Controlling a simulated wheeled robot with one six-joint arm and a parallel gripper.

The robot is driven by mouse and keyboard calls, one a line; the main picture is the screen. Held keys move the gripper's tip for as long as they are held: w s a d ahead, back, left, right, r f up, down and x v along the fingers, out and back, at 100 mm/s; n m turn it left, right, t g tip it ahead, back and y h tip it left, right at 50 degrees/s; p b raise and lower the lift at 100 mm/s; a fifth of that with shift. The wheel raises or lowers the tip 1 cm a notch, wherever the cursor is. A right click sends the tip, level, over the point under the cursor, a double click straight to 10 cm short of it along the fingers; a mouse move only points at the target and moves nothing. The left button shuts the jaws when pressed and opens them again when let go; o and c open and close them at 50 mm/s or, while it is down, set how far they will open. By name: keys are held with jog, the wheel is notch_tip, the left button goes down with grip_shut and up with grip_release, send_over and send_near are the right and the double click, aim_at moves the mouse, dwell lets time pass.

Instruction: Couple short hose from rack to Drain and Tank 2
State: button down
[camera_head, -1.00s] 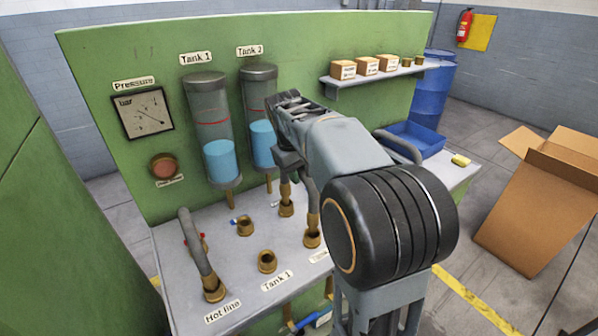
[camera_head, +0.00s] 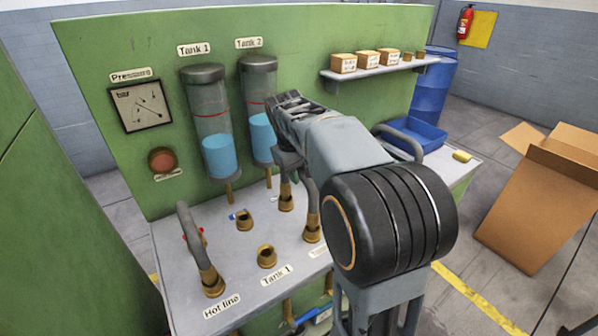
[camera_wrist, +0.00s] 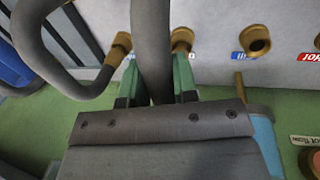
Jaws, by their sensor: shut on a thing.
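A short grey hose (camera_head: 313,191) with brass ends arches over the panel table at the right end of the fittings. My gripper (camera_head: 290,164) is on the hose from above. In the wrist view, its green fingers (camera_wrist: 154,75) are shut on either side of the grey hose (camera_wrist: 151,35). The hose's back brass end (camera_head: 286,201) and front brass end (camera_head: 312,229) stand at the table; I cannot tell whether they are seated. The Tank 2 cylinder (camera_head: 258,83) is on the green wall behind. The label by the front end is partly hidden by my arm.
Another hose (camera_head: 190,235) curves up from Hot line at the left. Open brass fittings stand at the back (camera_head: 244,221) and at Tank 1 (camera_head: 266,256). A cardboard box (camera_head: 540,205) stands on the floor.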

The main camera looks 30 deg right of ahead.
jog(key=shift+f, duration=0.2)
jog(key=c, duration=0.8)
grip_release()
notch_tip(320, 180, up, 14)
jog(key=a+f+p, duration=0.1)
jog(key=a, duration=0.2)
jog(key=s+a+f+t+y, duration=0.1)
jog(key=s+a+f, duration=0.2)
jog(key=s+f, duration=0.4)
jog(key=s+a+f+m+t+y, duration=0.1)
jog(key=s+a+f+t, duration=0.1)
jog(key=s+f, duration=0.6)
notch_tip(320, 180, down, 4)
jog(key=shift+s+a+r+t, duration=0.25)
jog(key=shift+a+t, duration=0.05)
jog(key=shift+a, duration=0.6)
